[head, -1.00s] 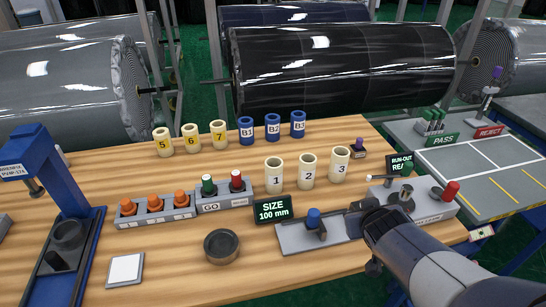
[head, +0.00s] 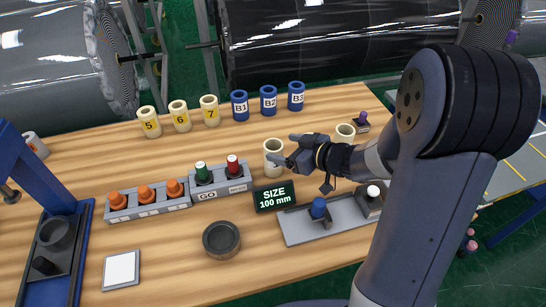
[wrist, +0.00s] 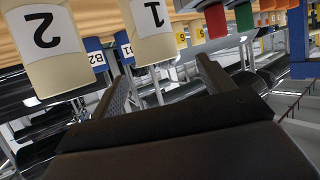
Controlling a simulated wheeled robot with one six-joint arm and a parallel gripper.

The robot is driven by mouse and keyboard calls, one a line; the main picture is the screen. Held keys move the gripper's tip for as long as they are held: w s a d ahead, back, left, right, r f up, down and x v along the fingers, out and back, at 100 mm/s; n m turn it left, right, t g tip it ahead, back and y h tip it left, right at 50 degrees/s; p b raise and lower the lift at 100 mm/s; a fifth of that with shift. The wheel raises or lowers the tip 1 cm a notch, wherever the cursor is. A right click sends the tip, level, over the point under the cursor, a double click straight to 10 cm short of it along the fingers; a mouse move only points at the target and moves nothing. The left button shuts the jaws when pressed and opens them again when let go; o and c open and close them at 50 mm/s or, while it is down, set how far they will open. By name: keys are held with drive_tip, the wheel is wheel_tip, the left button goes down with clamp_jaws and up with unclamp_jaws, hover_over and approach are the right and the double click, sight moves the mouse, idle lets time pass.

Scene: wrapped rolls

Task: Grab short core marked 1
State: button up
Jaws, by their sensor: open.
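The short cream core marked 1 (head: 272,163) stands upright on the wooden bench in the head view, its label side partly covered by my fingers. My gripper (head: 289,152) is open at its right side, pointing left. In the wrist view, which is upside down, core 1 (wrist: 152,32) shows just beyond my open fingertips (wrist: 163,68), roughly in line with the gap. I cannot tell whether the fingers touch it. Core 2 (wrist: 48,45) shows at the left there; in the head view my gripper hides it. Core 3 (head: 346,131) is partly hidden behind my arm.
Yellow-labelled cores (head: 180,116) and blue cores (head: 268,101) stand in a row behind. A button box (head: 221,185), a sign reading SIZE 100 mm (head: 273,196) and a grey slide fixture (head: 300,226) are in front. Bare wood lies left of core 1.

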sight(275, 146)
drive_tip(key=shift+x, duration=3.55)
drive_tip(key=shift+d+f, duration=0.15)
drive_tip(key=shift+d, duration=0.05)
drive_tip(key=shift+c, duration=0.3)
drive_tip(key=c, duration=1)
